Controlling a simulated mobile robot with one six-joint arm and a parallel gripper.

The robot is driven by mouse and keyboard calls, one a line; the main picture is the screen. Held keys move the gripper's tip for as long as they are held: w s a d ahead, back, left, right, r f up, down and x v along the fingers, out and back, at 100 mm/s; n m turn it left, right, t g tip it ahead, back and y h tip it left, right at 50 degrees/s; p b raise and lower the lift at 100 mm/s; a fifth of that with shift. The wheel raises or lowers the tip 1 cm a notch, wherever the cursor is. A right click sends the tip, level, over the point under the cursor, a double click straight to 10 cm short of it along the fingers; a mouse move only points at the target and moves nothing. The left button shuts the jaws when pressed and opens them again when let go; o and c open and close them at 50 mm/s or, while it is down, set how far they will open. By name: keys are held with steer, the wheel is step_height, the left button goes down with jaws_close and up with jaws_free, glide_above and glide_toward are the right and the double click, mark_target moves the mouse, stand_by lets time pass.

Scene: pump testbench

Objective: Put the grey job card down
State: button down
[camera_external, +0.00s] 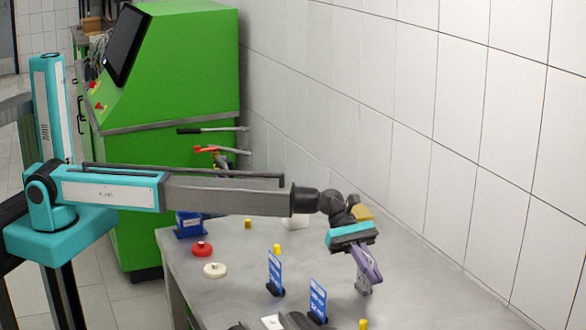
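My gripper (367,272), under a teal and black wrist, points down over the right part of the grey table (420,285). Its fingers look purple-grey and close together from this side. A small grey piece (363,289) shows at their lower end. It may be the grey job card or its foot, but I cannot tell for sure. I also cannot tell whether it touches the table or whether the fingers are shut on it.
Two blue cards stand upright in dark feet, one further left (275,272) and one nearer (318,299). A red disc (202,249), a cream disc (215,270) and small yellow pieces (277,249) lie around. A tiled wall (470,150) borders the table. The table's right part looks clear.

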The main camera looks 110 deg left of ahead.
steer(key=shift+f, duration=0.1)
steer(key=c, duration=2.5)
jaws_free()
steer(key=o, duration=0.5)
steer(key=b+v, duration=0.3)
steer(key=v, duration=0.9)
